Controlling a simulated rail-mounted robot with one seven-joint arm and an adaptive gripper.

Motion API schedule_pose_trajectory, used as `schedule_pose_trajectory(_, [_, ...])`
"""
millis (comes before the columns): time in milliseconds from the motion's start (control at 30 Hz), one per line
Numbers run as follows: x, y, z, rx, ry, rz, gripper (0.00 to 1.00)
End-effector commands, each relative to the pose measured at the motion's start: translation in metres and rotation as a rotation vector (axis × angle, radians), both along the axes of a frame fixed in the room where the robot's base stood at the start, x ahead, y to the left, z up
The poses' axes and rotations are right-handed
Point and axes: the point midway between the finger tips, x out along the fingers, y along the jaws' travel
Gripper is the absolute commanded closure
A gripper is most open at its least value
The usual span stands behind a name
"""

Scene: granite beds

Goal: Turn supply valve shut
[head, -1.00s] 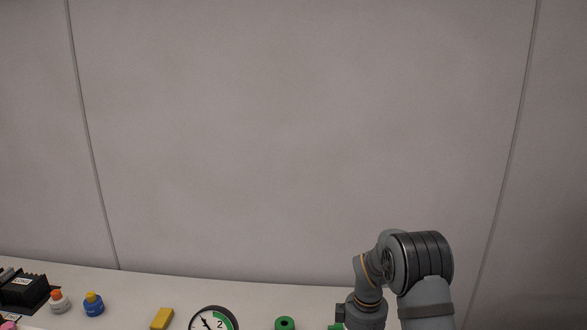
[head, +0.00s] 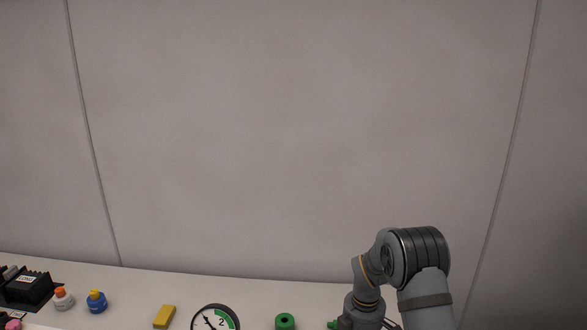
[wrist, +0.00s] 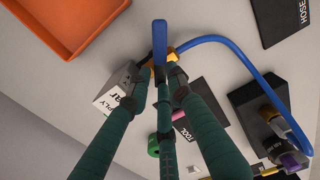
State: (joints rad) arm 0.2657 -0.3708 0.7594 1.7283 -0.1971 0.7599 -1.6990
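The supply valve's blue lever (wrist: 160,35) stands out at the top middle of the wrist view, above a brass-yellow fitting (wrist: 172,57). Beside it on the left is a grey block with a white label (wrist: 116,101) that partly reads "PLY" and "ar". My gripper (wrist: 162,78) has dark green fingers that reach up from the bottom of the wrist view and come close on either side of the lever's lower end. A third dark, slim piece lies between them. Whether the fingers press on the lever is unclear. In the head view my gripper is out of sight.
A blue hose (wrist: 245,55) curves right toward a black stand (wrist: 257,110) with fittings. An orange tray (wrist: 60,45) is at the upper left. A green ring (wrist: 152,146) lies below the valve. The head view shows a gauge (head: 215,318) and yellow block (head: 164,316).

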Motion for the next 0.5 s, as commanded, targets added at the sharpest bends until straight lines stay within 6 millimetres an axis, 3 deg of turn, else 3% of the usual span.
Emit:
schedule_pose_trajectory(367, [0.0, 0.0, 0.0009, 0.0, 0.0, -0.001, 0.72])
schedule_pose_trajectory(500, [0.0001, 0.0, 0.01, 0.0, 0.0, -0.001, 0.72])
